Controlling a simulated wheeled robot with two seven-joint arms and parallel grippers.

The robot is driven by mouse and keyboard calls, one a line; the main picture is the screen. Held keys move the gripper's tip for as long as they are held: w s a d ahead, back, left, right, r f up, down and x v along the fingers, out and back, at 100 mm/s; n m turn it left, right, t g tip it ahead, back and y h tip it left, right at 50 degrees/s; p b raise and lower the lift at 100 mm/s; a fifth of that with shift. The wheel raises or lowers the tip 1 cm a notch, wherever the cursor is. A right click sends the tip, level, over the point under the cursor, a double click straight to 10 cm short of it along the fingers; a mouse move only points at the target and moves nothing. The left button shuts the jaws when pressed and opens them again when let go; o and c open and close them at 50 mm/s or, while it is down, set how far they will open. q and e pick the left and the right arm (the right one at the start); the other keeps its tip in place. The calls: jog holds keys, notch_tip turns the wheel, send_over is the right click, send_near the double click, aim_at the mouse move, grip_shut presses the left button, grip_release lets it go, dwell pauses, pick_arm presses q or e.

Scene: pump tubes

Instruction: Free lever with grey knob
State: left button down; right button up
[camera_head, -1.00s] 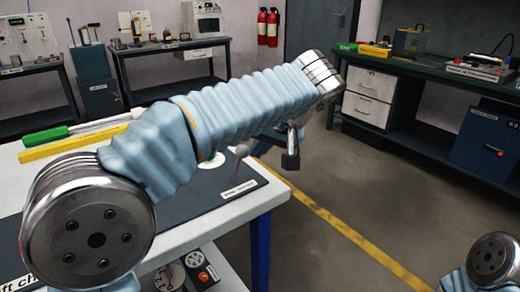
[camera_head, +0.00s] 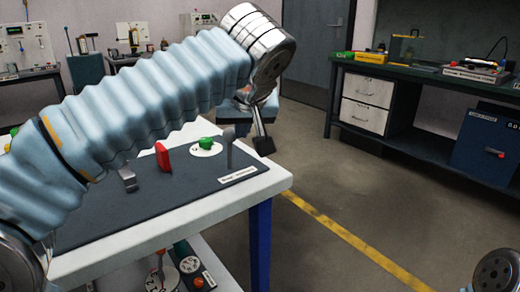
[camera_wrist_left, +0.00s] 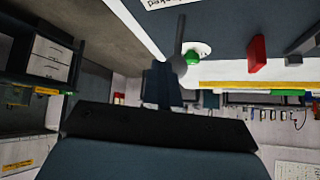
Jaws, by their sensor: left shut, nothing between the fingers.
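The lever with the grey knob (camera_head: 228,150) stands roughly upright near the right edge of the dark panel on the white table, behind a white label. In the left wrist view the lever (camera_wrist_left: 179,45) hangs down from the top, its knob end overlapping the tip of my left gripper (camera_wrist_left: 163,82). My left gripper (camera_head: 264,145) is shut and empty, just right of the lever in the head view, fingers pointing down. A small gap shows there; contact cannot be told. My right gripper is out of view.
A green knob on a white disc (camera_head: 206,147), a red lever (camera_head: 162,156) and a grey metal piece (camera_head: 127,178) stand left of the grey-knob lever. The floor (camera_head: 330,180) right of the table is clear. A workbench (camera_head: 410,75) stands behind.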

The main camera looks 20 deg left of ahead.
aim_at(229, 138)
pick_arm(q)
jog(key=s+a+t+b, duration=0.1)
jog(key=b, duration=0.2)
jog(key=s+a+f+n+t+h+b, duration=0.1)
jog(key=b, duration=0.3)
jog(key=shift+s+a+f+t+h, duration=0.1)
jog(key=shift+s+t+h, duration=0.2)
jog(key=shift+s+t, duration=0.1)
jog(key=shift+r, duration=0.35)
jog(key=shift+r+p, duration=0.1)
jog(key=shift+p, duration=0.25)
jog(key=shift+r+p, duration=0.7)
jog(key=shift+r, duration=0.1)
